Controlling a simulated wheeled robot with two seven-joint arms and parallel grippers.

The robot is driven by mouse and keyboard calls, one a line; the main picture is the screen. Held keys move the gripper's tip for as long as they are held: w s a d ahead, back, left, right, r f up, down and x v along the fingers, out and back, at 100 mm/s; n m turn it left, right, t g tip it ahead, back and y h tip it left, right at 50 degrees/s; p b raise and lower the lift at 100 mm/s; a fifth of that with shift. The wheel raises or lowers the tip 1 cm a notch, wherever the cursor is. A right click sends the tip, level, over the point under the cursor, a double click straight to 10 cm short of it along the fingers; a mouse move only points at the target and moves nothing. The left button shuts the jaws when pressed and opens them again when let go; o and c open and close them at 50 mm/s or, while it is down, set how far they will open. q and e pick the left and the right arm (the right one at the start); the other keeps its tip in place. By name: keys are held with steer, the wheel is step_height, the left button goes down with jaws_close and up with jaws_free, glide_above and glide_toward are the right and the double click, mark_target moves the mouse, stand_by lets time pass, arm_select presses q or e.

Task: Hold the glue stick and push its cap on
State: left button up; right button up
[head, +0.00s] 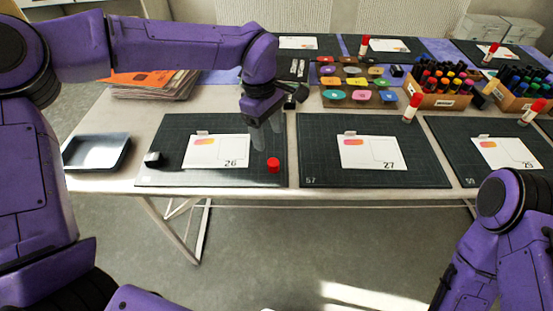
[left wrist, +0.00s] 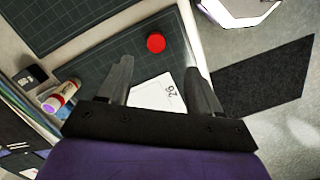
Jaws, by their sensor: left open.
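A round red cap (head: 273,165) lies on the dark cutting mat near its front right corner. It also shows in the left wrist view (left wrist: 155,42), beyond the fingertips. My left gripper (head: 266,138) is open and empty above the mat, just behind the cap in the head view. In the left wrist view its two fingers (left wrist: 158,68) stand apart over the white card. A glue stick (left wrist: 62,95) with a pale body and coloured label is at the left of the left wrist view. In the head view I cannot make it out. My right gripper is out of view.
A grey tray (head: 97,152) is further left. Other capped glue sticks (head: 411,107) and a marker box (head: 440,95) stand further right.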

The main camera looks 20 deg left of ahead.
arm_select(q)
glide_above(273, 162)
steer(key=a, duration=0.1)
steer(key=shift+s+f, duration=0.15)
steer(key=shift+f, duration=1.2)
steer(key=shift+s+f, duration=0.1)
steer(key=shift+f, duration=1.2)
steer(key=f, duration=0.3)
steer(key=d+f, duration=0.1)
steer(key=f, duration=0.1)
steer(key=shift+w+f, duration=0.15)
steer(key=shift+w, duration=0.15)
steer(key=c, duration=1.1)
